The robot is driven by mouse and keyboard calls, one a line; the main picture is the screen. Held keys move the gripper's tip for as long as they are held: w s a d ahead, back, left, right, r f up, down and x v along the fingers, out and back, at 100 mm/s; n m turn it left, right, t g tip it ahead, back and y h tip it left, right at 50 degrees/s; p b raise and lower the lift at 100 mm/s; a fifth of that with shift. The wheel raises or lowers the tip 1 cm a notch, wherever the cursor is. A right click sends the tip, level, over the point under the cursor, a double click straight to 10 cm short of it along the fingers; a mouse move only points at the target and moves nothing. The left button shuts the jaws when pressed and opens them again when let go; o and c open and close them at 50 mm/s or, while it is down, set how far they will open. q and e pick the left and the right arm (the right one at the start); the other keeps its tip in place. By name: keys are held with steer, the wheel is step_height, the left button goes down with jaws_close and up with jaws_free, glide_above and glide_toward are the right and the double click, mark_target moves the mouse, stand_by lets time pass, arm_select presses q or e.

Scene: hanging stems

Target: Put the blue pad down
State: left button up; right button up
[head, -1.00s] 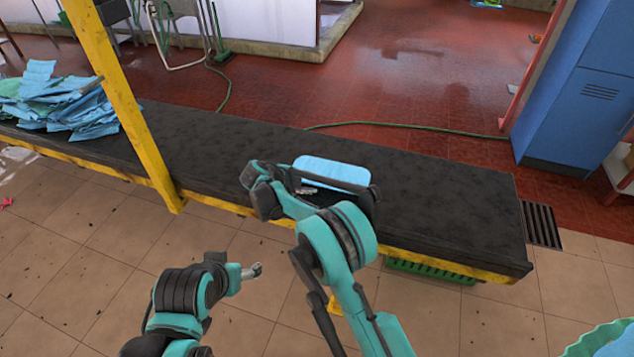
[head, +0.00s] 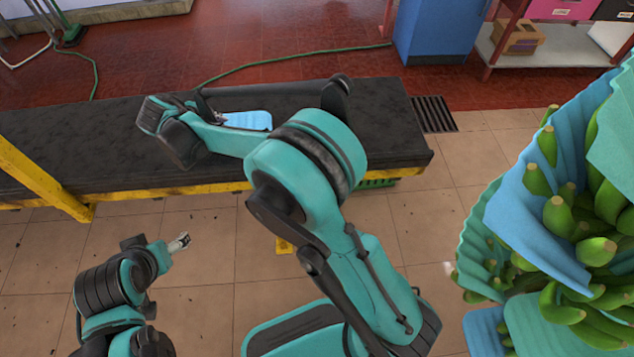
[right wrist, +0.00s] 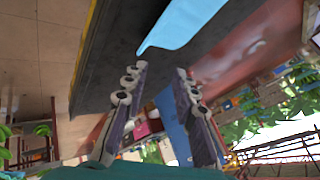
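The blue pad (head: 247,120) appears to lie flat on the black-topped table (head: 90,130); my right arm hides its near edge in the head view. In the right wrist view the blue pad (right wrist: 185,22) is just beyond the fingertips. My right gripper (right wrist: 160,70) is open, its two fingers apart with nothing between them. In the head view its fingertips (head: 216,117) are at the pad's left end. My left gripper (head: 180,242) is over the tiled floor, in front of the table and away from the pad; its finger opening is too small to judge.
A hanging bunch of green bananas (head: 590,215) with blue and green pads among it fills the right side. A yellow post (head: 40,180) stands at the table's left front. A blue cabinet (head: 435,30) stands behind. The table top left of my right gripper is clear.

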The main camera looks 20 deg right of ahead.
steer(key=s+d+r+n+y, duration=0.2)
steer(key=s+d+r+n, duration=0.1)
steer(key=s+d+n, duration=0.4)
steer(key=s+d+r+n+y, duration=0.1)
steer(key=s+d+r+n, duration=0.25)
steer(key=s+d, duration=0.4)
steer(key=s+d+f+n+t+y, duration=0.1)
steer(key=s+n, duration=0.6)
steer(key=s, duration=0.8)
steer(key=shift+s+d+f+y, duration=0.3)
steer(key=shift+f+y, duration=0.5)
steer(key=shift+f, duration=0.6)
steer(key=shift+a+n, duration=0.1)
steer(key=shift+n, duration=0.15)
